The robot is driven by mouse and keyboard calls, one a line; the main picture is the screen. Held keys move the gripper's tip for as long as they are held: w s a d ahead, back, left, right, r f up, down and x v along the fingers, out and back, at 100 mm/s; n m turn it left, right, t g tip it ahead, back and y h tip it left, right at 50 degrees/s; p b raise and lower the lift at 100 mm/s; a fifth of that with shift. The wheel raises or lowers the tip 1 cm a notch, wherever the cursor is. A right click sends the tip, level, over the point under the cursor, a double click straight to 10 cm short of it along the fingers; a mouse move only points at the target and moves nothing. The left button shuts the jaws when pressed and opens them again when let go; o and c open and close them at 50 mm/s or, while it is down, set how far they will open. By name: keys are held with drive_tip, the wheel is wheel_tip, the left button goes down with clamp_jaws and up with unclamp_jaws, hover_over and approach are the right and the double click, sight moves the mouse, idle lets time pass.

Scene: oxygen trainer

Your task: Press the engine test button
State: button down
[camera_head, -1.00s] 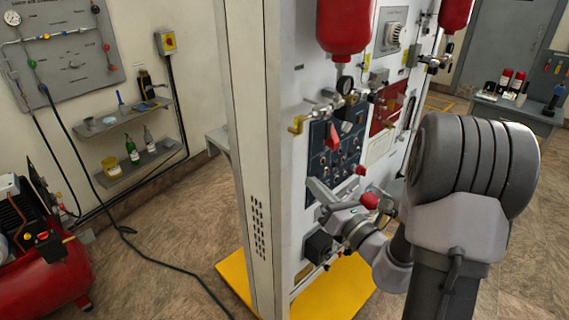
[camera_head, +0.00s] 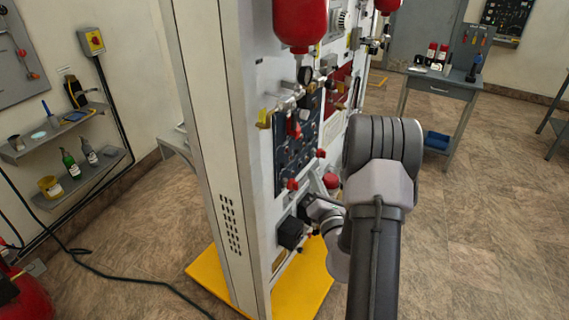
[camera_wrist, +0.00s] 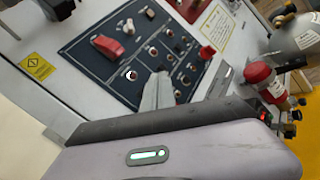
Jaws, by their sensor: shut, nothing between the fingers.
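The dark control panel (camera_wrist: 130,52) on the grey trainer cabinet carries several small buttons and switches and a red lever or guard (camera_wrist: 107,46). Its labels are too small to read, so I cannot tell which control is the engine test button. A round, white-rimmed button (camera_wrist: 131,76) sits just left of my gripper (camera_wrist: 160,78) in the wrist view. My gripper is shut and empty, with its narrow tip over the lower part of the panel. I cannot tell whether it touches a control. In the head view the panel (camera_head: 284,152) is partly seen, and my arm hides part of the cabinet.
Red cylinders (camera_head: 300,22) and valves (camera_head: 300,95) stick out from the cabinet face. A red-capped fitting (camera_wrist: 260,76) lies right of my gripper. The cabinet stands on a yellow base (camera_head: 305,285). A grey table (camera_head: 447,88) stands behind at right, with open floor before it.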

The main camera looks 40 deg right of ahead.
sight(284, 165)
drive_tip(key=w+a+p, duration=0.2)
drive_tip(key=w, duration=0.3)
drive_tip(key=shift+w+a, duration=0.25)
drive_tip(key=shift+w, duration=0.1)
drive_tip(key=shift+r, duration=0.1)
idle(1.6)
drive_tip(key=shift+w+a+p, duration=0.15)
drive_tip(key=shift+w+p, duration=0.2)
drive_tip(key=shift+w, duration=0.05)
drive_tip(key=shift+w+a, duration=0.15)
drive_tip(key=shift+w, duration=0.2)
idle(0.5)
drive_tip(key=shift+s, duration=0.15)
drive_tip(key=shift+s+d, duration=0.3)
drive_tip(key=shift+s, duration=0.25)
